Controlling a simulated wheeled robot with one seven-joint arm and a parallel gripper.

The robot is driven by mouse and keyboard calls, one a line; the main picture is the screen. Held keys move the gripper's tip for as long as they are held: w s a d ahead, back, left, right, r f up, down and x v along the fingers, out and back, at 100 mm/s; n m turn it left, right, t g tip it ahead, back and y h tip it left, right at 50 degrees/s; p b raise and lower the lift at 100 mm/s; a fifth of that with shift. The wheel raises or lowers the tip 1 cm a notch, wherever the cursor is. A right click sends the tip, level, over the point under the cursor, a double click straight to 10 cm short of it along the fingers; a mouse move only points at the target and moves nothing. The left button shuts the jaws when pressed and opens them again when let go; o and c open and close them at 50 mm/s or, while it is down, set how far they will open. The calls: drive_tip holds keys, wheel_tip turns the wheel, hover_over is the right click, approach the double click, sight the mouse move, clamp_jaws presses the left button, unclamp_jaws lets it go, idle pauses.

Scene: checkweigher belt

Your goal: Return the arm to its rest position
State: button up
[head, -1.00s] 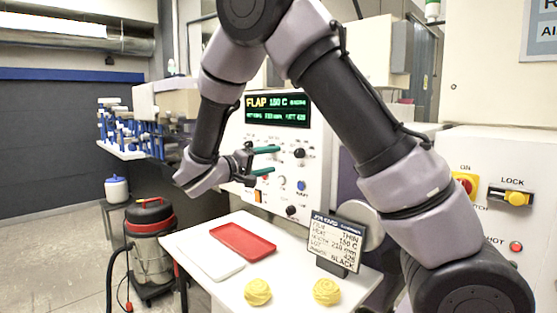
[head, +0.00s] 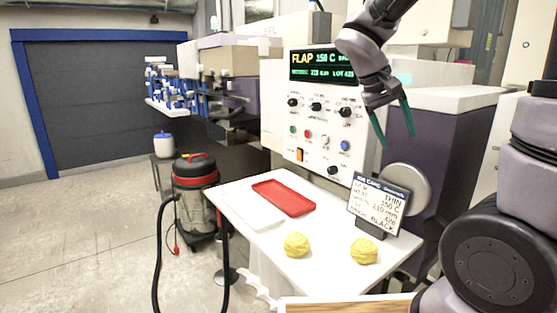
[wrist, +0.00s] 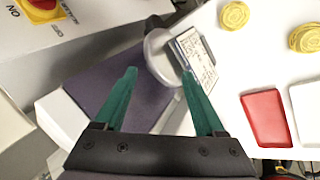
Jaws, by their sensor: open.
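My gripper (head: 396,126) hangs in the air at the right of the head view, above and behind the small white table. Its two green fingers point down, spread apart, with nothing between them. In the wrist view my gripper (wrist: 162,92) is also open and empty, over a dark purple panel (wrist: 115,125) and close in line with a round grey disc (wrist: 163,58). My forearm leaves the head view at the top, so part of the arm is hidden.
The white table (head: 247,236) holds a red tray (head: 284,197), a white tray (head: 252,209), two yellow bundles (head: 296,245) (head: 364,250) and a sign (head: 378,203). A control panel (head: 319,130) stands behind. A vacuum cleaner (head: 196,200) stands left.

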drive_tip(key=s+a+r+m+t+y, duration=0.2)
drive_tip(key=s+r+t+y, duration=0.4)
drive_tip(key=s, duration=0.3)
drive_tip(key=shift+a+r+m+y, duration=0.4)
drive_tip(key=shift+r+m+y, duration=0.2)
drive_tip(key=shift+r+y, duration=0.3)
